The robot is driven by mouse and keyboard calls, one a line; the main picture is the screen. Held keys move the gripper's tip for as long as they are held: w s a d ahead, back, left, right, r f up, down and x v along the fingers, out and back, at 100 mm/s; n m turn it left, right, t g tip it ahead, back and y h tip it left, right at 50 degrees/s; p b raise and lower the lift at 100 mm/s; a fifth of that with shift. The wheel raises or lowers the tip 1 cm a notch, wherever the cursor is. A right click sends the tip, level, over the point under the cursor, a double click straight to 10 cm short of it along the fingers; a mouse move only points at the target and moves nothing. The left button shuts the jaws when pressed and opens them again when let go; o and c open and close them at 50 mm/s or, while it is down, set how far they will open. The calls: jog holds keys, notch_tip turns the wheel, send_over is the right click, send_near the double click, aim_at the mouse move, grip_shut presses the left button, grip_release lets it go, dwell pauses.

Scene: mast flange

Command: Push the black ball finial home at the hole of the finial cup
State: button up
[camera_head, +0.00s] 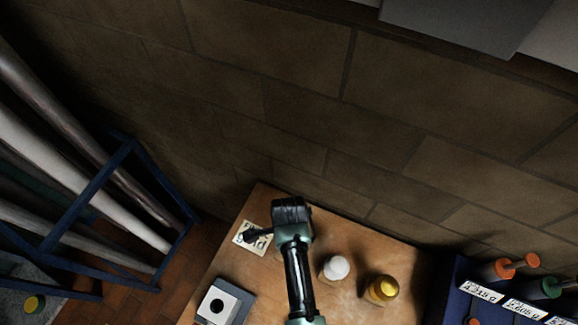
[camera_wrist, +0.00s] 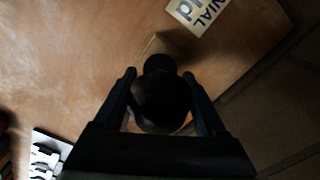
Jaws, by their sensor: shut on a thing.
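The black ball finial (camera_wrist: 160,98) shows in the wrist view as a dark round shape with a smaller dark knob, between the two fingers of my gripper (camera_wrist: 160,85). My gripper is shut on it, above the wooden table. A grey block with a white top and a round black hole (camera_head: 217,306), which looks like the finial cup, stands at the lower left of the table, apart from my gripper. The hole looks empty.
A white ball finial (camera_head: 335,267) and a gold one (camera_head: 382,289) stand on the table (camera_head: 262,200) right of my arm. The label (camera_wrist: 200,10) lies nearby. A blue rack (camera_head: 455,290) stands at right, a blue pipe frame (camera_head: 85,190) at left. A block wall (camera_head: 300,100) rises behind.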

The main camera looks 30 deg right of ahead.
jog(key=shift+f+b, duration=0.85)
jog(key=shift+f, duration=0.3)
jog(key=o, duration=1.5)
jog(key=shift+c, duration=0.2)
jog(key=shift+r, duration=0.1)
notch_tip(320, 180, up, 13)
jog(key=shift+f+b, duration=0.1)
jog(key=shift+b, duration=0.6)
